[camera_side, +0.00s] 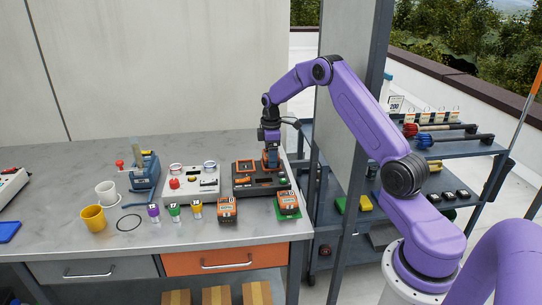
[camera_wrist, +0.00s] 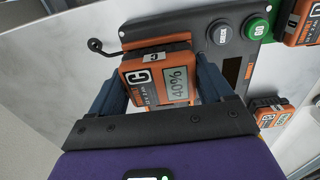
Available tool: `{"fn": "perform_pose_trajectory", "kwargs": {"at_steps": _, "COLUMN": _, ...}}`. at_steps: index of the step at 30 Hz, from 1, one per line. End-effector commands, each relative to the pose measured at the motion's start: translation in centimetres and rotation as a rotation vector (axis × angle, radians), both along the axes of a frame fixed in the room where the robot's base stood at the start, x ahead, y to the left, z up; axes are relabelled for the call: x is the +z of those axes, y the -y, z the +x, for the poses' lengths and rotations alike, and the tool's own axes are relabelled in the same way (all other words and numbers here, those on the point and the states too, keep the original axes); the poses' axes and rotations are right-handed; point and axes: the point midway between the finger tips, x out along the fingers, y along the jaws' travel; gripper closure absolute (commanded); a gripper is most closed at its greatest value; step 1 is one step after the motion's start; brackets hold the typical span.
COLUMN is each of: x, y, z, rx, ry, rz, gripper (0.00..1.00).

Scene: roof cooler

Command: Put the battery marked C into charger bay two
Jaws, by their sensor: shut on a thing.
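My gripper (camera_side: 270,154) is above the right part of the dark charger (camera_side: 247,192). In the wrist view my gripper (camera_wrist: 163,90) is shut on an orange and black battery marked C (camera_wrist: 147,80), whose display reads 40%. The same battery C (camera_side: 271,163) shows below the fingers in the side view, over or at the right-hand bay. I cannot tell whether it touches the bay or sits in it. The charger also shows in the wrist view (camera_wrist: 196,27), with a green button (camera_wrist: 258,28) and a grey button (camera_wrist: 222,33). Bay numbers are not readable.
Two more orange batteries (camera_side: 227,210) (camera_side: 288,204) stand in front of the charger; the right one is on a green pad. A panel with lamps (camera_side: 192,182), small colored-top items (camera_side: 174,211) and two cups (camera_side: 93,217) lie to the left. A shelf cart (camera_side: 440,150) stands right.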

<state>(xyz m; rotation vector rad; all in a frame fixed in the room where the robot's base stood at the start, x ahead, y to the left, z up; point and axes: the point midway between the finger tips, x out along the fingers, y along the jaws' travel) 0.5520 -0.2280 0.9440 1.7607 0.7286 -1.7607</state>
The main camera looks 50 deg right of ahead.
Motion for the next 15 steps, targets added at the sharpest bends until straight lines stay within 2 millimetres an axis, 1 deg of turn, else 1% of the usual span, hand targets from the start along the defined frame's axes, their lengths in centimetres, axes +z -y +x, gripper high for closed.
{"fn": "perform_pose_trajectory", "kwargs": {"at_steps": 12, "x": -0.58, "y": -0.03, "z": 0.04, "rx": 0.0, "ry": 0.002, "rz": -0.001, "gripper": 0.65}}
{"fn": "perform_pose_trajectory", "kwargs": {"at_steps": 13, "x": -0.6, "y": -0.04, "z": 0.01, "rx": 0.0, "ry": 0.001, "rz": -0.001, "gripper": 0.1}}
{"fn": "perform_pose_trajectory", "kwargs": {"at_steps": 14, "x": -0.59, "y": -0.04, "z": 0.01, "rx": 0.0, "ry": 0.001, "rz": 0.0, "gripper": 0.01}}
{"fn": "perform_pose_trajectory", "kwargs": {"at_steps": 15, "x": -0.58, "y": -0.04, "z": 0.01, "rx": 0.0, "ry": 0.001, "rz": -0.001, "gripper": 0.0}}
